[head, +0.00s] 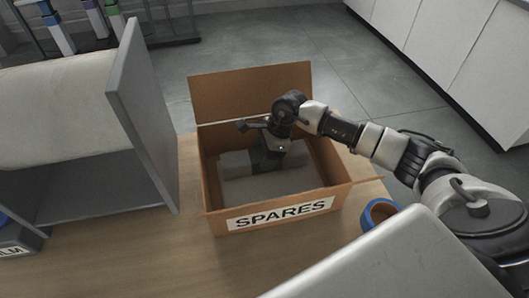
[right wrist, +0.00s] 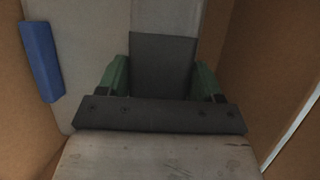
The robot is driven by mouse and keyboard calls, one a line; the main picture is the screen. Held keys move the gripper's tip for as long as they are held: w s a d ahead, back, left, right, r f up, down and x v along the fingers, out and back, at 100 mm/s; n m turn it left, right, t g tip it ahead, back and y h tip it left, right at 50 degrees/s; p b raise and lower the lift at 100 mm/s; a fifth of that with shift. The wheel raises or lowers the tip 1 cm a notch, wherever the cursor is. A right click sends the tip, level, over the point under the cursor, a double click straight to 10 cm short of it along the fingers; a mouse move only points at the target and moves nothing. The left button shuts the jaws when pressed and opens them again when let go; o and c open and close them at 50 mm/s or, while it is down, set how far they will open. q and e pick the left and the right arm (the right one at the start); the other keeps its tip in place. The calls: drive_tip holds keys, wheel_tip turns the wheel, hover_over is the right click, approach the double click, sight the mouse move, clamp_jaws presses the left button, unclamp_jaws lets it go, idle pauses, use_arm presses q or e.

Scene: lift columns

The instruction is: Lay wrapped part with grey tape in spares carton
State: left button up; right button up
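The spares carton (head: 222,207) stands open on the wooden table with its back flap up and a SPARES label on its front. My right gripper (head: 268,162) reaches down inside it. In the right wrist view, the green fingers of my right gripper (right wrist: 160,80) are against both sides of a dark grey band, which looks like the grey tape on a wrapped part (right wrist: 162,62). Pale wrapped material (head: 235,163) lies on the carton floor around the gripper. A blue strip (right wrist: 40,60) shows on the pale material at the left. My left gripper is not in view.
A big pale roll (head: 55,110) with a grey end plate (head: 145,115) stands left of the carton. A blue tape roll (head: 378,212) sits to its right, close to a grey metal surface (head: 390,260). Bare table (head: 150,255) shows in front of the carton.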

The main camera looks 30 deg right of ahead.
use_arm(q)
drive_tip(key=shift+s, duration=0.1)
use_arm(e)
drive_tip(key=o, duration=0.5)
drive_tip(key=shift+c, duration=0.2)
drive_tip(key=shift+r, duration=0.25)
drive_tip(key=shift+r+p, duration=0.45)
drive_tip(key=shift+p, duration=0.3)
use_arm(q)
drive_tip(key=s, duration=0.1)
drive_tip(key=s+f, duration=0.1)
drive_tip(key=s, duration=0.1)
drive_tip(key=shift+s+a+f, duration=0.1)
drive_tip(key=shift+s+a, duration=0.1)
use_arm(e)
drive_tip(key=v, duration=1.2)
drive_tip(key=shift+s+f, duration=0.1)
